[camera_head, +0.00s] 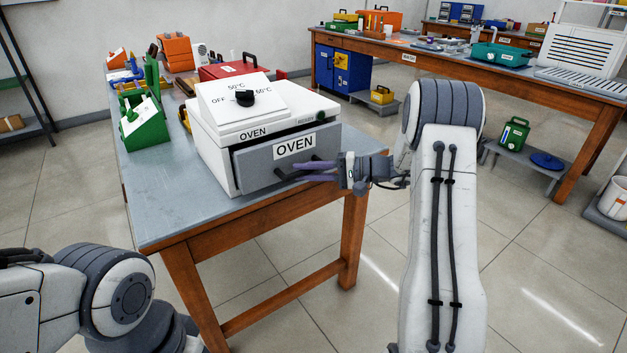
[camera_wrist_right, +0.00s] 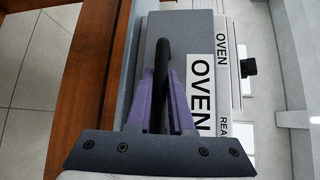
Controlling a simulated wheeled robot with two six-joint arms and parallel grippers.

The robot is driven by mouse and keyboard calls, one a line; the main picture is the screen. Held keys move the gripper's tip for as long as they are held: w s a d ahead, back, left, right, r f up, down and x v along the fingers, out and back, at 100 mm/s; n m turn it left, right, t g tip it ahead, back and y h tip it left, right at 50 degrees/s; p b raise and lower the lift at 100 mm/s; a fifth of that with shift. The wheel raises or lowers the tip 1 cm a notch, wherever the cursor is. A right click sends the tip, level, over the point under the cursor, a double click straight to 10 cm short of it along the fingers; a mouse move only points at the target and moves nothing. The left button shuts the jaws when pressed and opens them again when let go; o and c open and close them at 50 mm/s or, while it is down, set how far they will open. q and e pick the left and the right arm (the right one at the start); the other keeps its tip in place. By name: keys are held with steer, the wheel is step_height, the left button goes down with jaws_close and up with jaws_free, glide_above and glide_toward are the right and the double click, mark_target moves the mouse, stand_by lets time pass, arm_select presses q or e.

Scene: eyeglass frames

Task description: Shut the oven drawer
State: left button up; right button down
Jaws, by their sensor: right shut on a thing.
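The white oven (camera_head: 213,137) stands on the grey-topped wooden table, with a knob marked OFF, 50°C and 60°C on its sloping top. Its grey drawer (camera_head: 256,172), labelled OVEN, is at the front; its top edge stands a little out from the body. The black drawer handle (camera_wrist_right: 162,75) runs between the purple fingers of my right gripper (camera_head: 304,170) in the right wrist view, and the gripper is shut on it. The drawer front (camera_wrist_right: 197,60) is close ahead of the fingertips. My left arm shows at the lower left of the head view; its gripper is out of frame.
Green holders (camera_head: 147,125), an orange item (camera_head: 177,53) and a red toolbox (camera_head: 233,70) stand beside and behind the oven. The table's bare top (camera_head: 165,205) is free at the front left. A second table (camera_head: 430,62) stands at the back right.

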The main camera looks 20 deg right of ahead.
steer(key=shift+w+a, duration=0.15)
steer(key=shift+w, duration=0.5)
steer(key=c, duration=0.8)
jaws_free()
arm_select(q)
steer(key=shift+w+f, duration=0.1)
steer(key=shift+w, duration=0.25)
steer(key=shift+r+p, duration=0.35)
steer(key=shift+r, duration=0.05)
arm_select(e)
steer(key=v, duration=1)
steer(key=shift+s+d, duration=0.2)
steer(key=shift+d, duration=0.15)
steer(key=shift+a, duration=0.1)
